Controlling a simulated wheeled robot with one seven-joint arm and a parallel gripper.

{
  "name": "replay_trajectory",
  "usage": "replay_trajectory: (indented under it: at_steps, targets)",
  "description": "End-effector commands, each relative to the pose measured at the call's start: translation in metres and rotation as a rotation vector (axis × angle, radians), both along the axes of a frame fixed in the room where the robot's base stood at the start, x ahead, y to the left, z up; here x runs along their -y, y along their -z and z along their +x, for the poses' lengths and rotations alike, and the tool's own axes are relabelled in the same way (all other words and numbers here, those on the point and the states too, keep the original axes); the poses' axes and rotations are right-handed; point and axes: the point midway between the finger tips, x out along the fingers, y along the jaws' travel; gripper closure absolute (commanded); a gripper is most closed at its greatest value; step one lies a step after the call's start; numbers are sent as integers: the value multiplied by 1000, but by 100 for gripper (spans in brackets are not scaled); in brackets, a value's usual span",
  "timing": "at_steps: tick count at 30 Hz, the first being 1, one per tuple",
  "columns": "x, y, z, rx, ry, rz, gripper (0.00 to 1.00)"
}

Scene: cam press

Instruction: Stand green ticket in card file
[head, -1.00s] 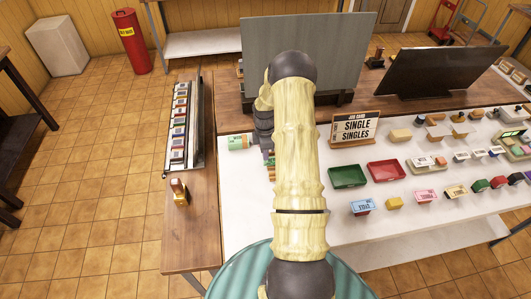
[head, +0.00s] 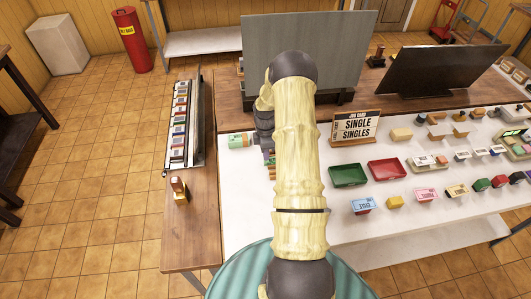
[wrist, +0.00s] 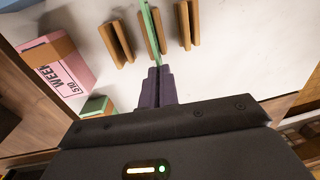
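In the wrist view the green ticket (wrist: 152,30) shows edge-on as a thin strip. My gripper (wrist: 158,72) has its dark purple fingers closed together at the near end of the strip. The strip lies in line with the middle pair of wooden rails (wrist: 160,42), which look like slots of the card file, one rail close on each side. I cannot tell how deep the ticket sits or whether it touches the bottom. In the head view my arm hides most of the gripper and the card file.
A pink WEEK box (wrist: 66,68) and a green block (wrist: 97,105) are left of the fingers. More rail pairs stand at left (wrist: 116,42) and right (wrist: 190,22). The head view shows green (head: 348,176) and red (head: 387,170) trays and a job card sign (head: 355,128).

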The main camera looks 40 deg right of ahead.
Motion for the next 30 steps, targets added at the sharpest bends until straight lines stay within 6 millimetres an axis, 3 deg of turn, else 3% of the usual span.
replay_trajectory:
  at_steps: [30]
  targets:
    - [-1, 6, 0, 0, -2, 0, 100]
